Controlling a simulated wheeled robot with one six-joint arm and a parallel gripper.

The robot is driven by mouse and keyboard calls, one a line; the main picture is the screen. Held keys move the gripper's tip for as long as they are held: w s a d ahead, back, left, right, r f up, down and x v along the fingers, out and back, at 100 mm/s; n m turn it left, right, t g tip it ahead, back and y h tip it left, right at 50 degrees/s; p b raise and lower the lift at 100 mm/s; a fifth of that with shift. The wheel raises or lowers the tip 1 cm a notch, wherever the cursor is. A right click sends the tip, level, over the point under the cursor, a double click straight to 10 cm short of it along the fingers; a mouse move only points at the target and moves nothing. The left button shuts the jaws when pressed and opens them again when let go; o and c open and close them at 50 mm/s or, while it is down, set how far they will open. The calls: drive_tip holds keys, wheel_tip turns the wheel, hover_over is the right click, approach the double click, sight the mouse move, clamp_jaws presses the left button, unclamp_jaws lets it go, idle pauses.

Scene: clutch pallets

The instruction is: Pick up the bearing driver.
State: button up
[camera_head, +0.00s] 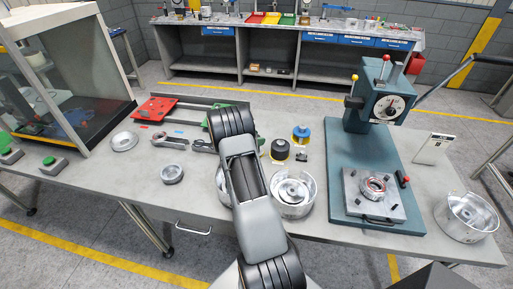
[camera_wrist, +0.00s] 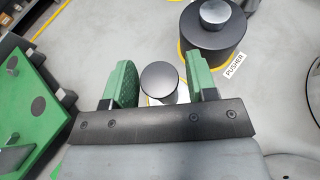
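In the wrist view, a small upright cylinder with a smooth grey top (camera_wrist: 159,78) stands between the two green fingers of my gripper (camera_wrist: 160,86). It may be the bearing driver; no label for it is readable. The fingers are apart, one on each side, with narrow gaps and no clear contact. To the upper right stands a wider black cylinder with a grey knob (camera_wrist: 212,32), by a label reading PUSHER. In the head view, my arm hides most of my gripper and the small cylinder.
The head view shows a blue-and-yellow part (camera_head: 301,133), a silver housing (camera_head: 292,194) and a teal press (camera_head: 377,105) right of my arm. Red pallets (camera_head: 155,108) and metal rings lie left. A green plate (camera_wrist: 35,105) lies close left of my gripper in the wrist view.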

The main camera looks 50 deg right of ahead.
clamp_jaws()
drive_tip(key=shift+r, duration=0.15)
idle(0.6)
